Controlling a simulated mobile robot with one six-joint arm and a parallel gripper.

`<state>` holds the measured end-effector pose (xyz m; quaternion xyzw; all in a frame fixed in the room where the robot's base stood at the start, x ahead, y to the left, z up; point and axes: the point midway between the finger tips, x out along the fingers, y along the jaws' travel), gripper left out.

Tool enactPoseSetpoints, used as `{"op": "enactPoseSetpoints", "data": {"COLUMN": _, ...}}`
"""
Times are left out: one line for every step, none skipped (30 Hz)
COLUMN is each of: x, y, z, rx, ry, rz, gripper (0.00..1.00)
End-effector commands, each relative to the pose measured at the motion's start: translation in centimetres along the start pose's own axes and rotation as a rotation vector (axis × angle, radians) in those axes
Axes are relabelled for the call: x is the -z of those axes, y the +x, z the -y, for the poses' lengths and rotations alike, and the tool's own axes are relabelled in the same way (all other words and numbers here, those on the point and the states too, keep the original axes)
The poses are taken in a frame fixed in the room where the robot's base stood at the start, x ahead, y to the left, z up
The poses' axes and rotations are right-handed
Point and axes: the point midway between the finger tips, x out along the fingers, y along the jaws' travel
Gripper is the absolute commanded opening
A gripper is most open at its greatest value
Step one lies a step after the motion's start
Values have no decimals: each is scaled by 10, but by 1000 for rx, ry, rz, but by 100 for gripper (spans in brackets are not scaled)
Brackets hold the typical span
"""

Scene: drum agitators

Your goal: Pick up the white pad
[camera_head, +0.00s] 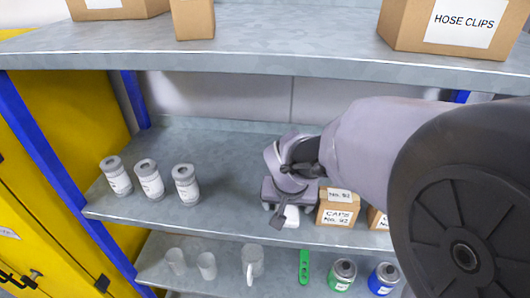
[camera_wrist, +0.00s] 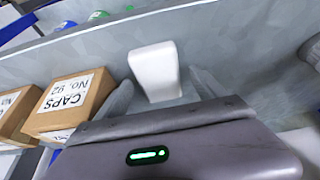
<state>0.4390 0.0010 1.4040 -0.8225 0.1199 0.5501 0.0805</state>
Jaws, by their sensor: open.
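The white pad (camera_wrist: 155,68) is a small white block with rounded corners on the grey middle shelf. In the head view the pad (camera_head: 291,216) shows only in part near the shelf's front edge, the rest hidden by my gripper. My gripper (camera_head: 287,205) is over it. In the wrist view my gripper (camera_wrist: 164,90) is open, with one finger on each side of the pad's near end and a gap visible on both sides. The pad's far end reaches beyond the fingertips. I cannot tell how high the fingers are above the shelf.
A caps box (camera_head: 337,207) stands close to the right of my gripper; it is at left in the wrist view (camera_wrist: 70,103). Several labelled grey containers (camera_head: 151,180) stand at left. The upper shelf (camera_head: 270,62) overhangs. Mugs (camera_head: 252,262) and coloured cans (camera_head: 343,274) are below.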

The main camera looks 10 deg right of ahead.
Motion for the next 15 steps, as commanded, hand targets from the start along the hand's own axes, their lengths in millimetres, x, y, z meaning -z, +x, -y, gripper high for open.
{"op": "enactPoseSetpoints", "data": {"x": 0, "y": 1, "z": 0, "rx": 0, "ry": 0, "rz": 0, "gripper": 80}}
{"op": "enactPoseSetpoints", "data": {"x": 0, "y": 1, "z": 0, "rx": 0, "ry": 0, "rz": 0, "gripper": 80}}
{"op": "enactPoseSetpoints", "data": {"x": -1, "y": 2, "z": 0, "rx": 0, "ry": 0, "rz": 0, "gripper": 80}}
{"op": "enactPoseSetpoints", "data": {"x": -1, "y": 2, "z": 0, "rx": 0, "ry": 0, "rz": 0, "gripper": 80}}
{"op": "enactPoseSetpoints", "data": {"x": -1, "y": 2, "z": 0, "rx": 0, "ry": 0, "rz": 0, "gripper": 80}}
{"op": "enactPoseSetpoints", "data": {"x": -1, "y": 2, "z": 0, "rx": 0, "ry": 0, "rz": 0, "gripper": 80}}
{"op": "enactPoseSetpoints", "data": {"x": -1, "y": 2, "z": 0, "rx": 0, "ry": 0, "rz": 0, "gripper": 80}}
{"op": "enactPoseSetpoints", "data": {"x": -1, "y": 3, "z": 0, "rx": 0, "ry": 0, "rz": 0, "gripper": 80}}
{"op": "enactPoseSetpoints", "data": {"x": -1, "y": 3, "z": 0, "rx": 0, "ry": 0, "rz": 0, "gripper": 80}}
{"op": "enactPoseSetpoints", "data": {"x": -1, "y": 3, "z": 0, "rx": 0, "ry": 0, "rz": 0, "gripper": 76}}
{"op": "enactPoseSetpoints", "data": {"x": -1, "y": 2, "z": 0, "rx": 0, "ry": 0, "rz": 0, "gripper": 70}}
{"op": "enactPoseSetpoints", "data": {"x": -1, "y": 2, "z": 0, "rx": 0, "ry": 0, "rz": 0, "gripper": 62}}
{"op": "enactPoseSetpoints", "data": {"x": -1, "y": 2, "z": 0, "rx": 0, "ry": 0, "rz": 0, "gripper": 56}}
{"op": "enactPoseSetpoints", "data": {"x": -1, "y": 2, "z": 0, "rx": 0, "ry": 0, "rz": 0, "gripper": 51}}
{"op": "enactPoseSetpoints", "data": {"x": -1, "y": 2, "z": 0, "rx": 0, "ry": 0, "rz": 0, "gripper": 43}}
